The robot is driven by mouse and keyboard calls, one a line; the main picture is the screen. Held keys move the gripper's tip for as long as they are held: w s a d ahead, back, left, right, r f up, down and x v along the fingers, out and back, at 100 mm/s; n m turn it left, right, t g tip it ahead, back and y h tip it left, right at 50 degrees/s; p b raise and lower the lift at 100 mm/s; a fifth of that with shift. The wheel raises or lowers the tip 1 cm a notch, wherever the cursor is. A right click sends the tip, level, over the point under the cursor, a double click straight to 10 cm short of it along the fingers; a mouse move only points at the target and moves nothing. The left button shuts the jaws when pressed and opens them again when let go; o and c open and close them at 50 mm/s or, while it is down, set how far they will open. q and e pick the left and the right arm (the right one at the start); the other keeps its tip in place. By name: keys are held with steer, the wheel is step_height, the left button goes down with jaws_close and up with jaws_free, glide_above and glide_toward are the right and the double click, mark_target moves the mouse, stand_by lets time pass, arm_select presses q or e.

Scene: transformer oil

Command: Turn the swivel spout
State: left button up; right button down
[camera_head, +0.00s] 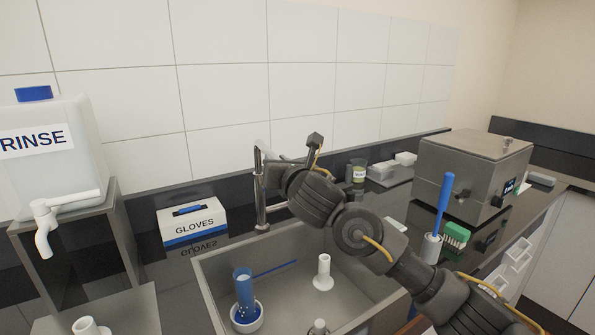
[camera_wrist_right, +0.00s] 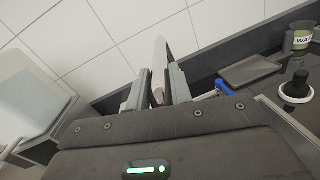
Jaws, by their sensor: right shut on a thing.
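The metal tap column (camera_head: 261,205) of the swivel spout stands upright behind the sink (camera_head: 215,285). My right gripper (camera_head: 272,163) comes from the right and is shut near its top. In the right wrist view the pale cylindrical spout (camera_wrist_right: 160,58) lies between the two fingers of my right gripper (camera_wrist_right: 158,88). In the head view the gripper and wrist hide much of the spout, so its exact direction is hard to tell. My left gripper is not in view.
A RINSE jug (camera_head: 70,160) with a white tap stands on a raised shelf at left. A GLOVES box (camera_head: 193,226) is behind the sink. The sink holds a blue cylinder (camera_head: 243,290) and a white stand (camera_head: 323,272). A steel bath (camera_head: 465,175) stands right.

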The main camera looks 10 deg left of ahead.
steer(key=c, duration=1.3)
jaws_free()
steer(key=shift+w, duration=0.1)
steer(key=b+v, duration=0.1)
steer(key=v, duration=1)
